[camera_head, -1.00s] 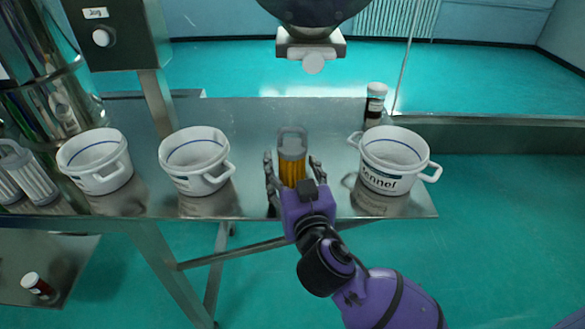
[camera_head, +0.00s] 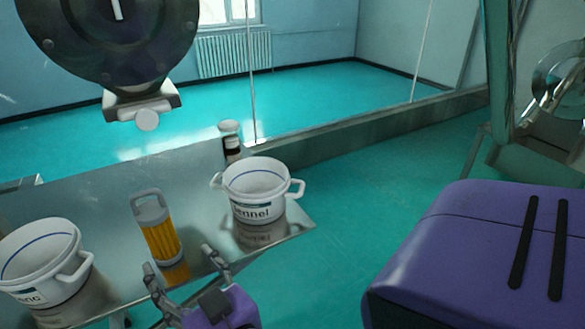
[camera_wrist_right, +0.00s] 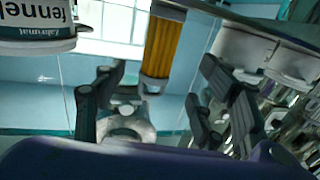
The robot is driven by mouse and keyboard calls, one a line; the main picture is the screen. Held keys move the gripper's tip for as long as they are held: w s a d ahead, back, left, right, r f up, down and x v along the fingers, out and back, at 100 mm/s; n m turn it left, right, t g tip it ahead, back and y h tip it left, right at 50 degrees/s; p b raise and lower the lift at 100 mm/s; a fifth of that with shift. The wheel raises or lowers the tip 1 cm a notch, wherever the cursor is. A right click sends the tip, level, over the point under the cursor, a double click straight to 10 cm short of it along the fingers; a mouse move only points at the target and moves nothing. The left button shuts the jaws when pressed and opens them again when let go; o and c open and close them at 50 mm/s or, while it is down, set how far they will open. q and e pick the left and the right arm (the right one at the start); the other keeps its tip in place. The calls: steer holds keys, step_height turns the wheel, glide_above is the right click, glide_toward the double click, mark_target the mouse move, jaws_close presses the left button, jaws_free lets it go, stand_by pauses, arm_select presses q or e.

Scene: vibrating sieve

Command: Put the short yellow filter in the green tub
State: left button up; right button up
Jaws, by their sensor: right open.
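The yellow filter (camera_head: 162,240), a yellow pleated cylinder with a grey top and handle, stands upright on the metal table. It also shows in the right wrist view (camera_wrist_right: 163,45), upside down and beyond the fingers. My right gripper (camera_head: 180,263) is open and empty on the near side of the filter, with its fingers spread and apart from it. The fingers also show in the right wrist view (camera_wrist_right: 160,85). No green tub is in view. My left gripper is not in view.
A white fennel tub (camera_head: 257,206) stands right of the filter near the table's right end. Another white tub (camera_head: 45,292) stands to the left. A small brown jar with a white lid (camera_head: 232,148) is behind the fennel tub. A round machine part (camera_head: 125,45) hangs above the table.

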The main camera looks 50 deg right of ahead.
steer(key=s+d+f+g, duration=0.1)
steer(key=s+f, duration=0.4)
steer(key=f, duration=0.5)
steer(key=s+d+f+n+g+y, duration=0.1)
steer(key=s+f+g, duration=0.3)
steer(key=f, duration=0.7)
steer(key=s+d+f+g, duration=0.2)
steer(key=s+f, duration=0.5)
steer(key=f, duration=0.4)
steer(key=shift+d+n+g, duration=0.25)
steer(key=shift+n+g, duration=0.15)
steer(key=shift+m+g, duration=0.3)
steer(key=shift+g, duration=0.4)
steer(key=s+f, duration=0.2)
steer(key=s+d+f, duration=0.1)
steer(key=s+f, duration=0.1)
steer(key=s, duration=0.1)
steer(key=s+d+f, duration=0.1)
steer(key=s+f, duration=0.1)
steer(key=s, duration=0.1)
steer(key=shift+s+d, duration=0.2)
steer(key=shift+s, duration=0.05)
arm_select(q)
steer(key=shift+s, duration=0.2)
arm_select(e)
steer(key=shift+s+f, duration=0.1)
steer(key=shift+s, duration=0.15)
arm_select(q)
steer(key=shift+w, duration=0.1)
